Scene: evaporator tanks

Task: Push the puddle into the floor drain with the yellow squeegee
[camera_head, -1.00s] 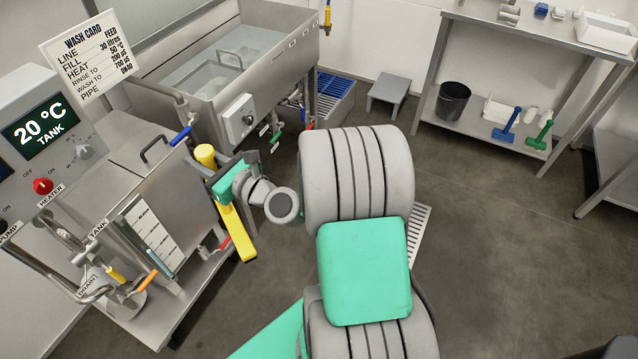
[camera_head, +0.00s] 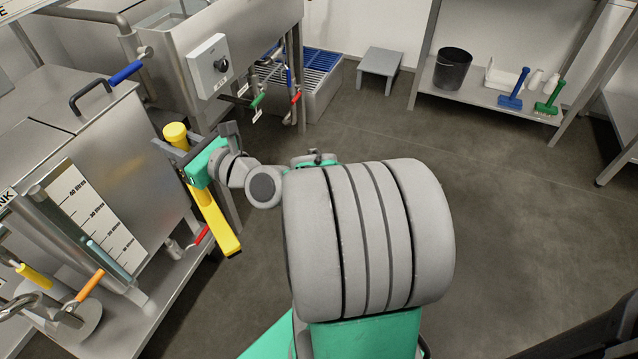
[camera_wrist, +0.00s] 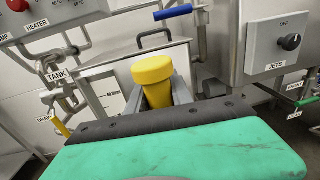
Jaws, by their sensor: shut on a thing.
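The yellow squeegee (camera_head: 211,208) is in my gripper (camera_head: 186,158), which is shut on its handle. In the head view its round top shows above the fingers, and its lower part slants down to the right beside the steel tank stand. In the wrist view the thick yellow handle end (camera_wrist: 153,75) stands up between the dark grey fingers. I cannot tell whether its lower end touches the floor. No puddle can be made out. The floor drain does not show now; my arm covers the middle of the floor.
The steel tank (camera_head: 105,165), with a red-handled valve (camera_head: 201,235), stands close left of the squeegee. Behind are a wash basin (camera_head: 225,30), a blue-grated box (camera_head: 318,62) and a grey step stool (camera_head: 379,68). A shelf at right holds a black bucket (camera_head: 453,68). Floor at right is clear.

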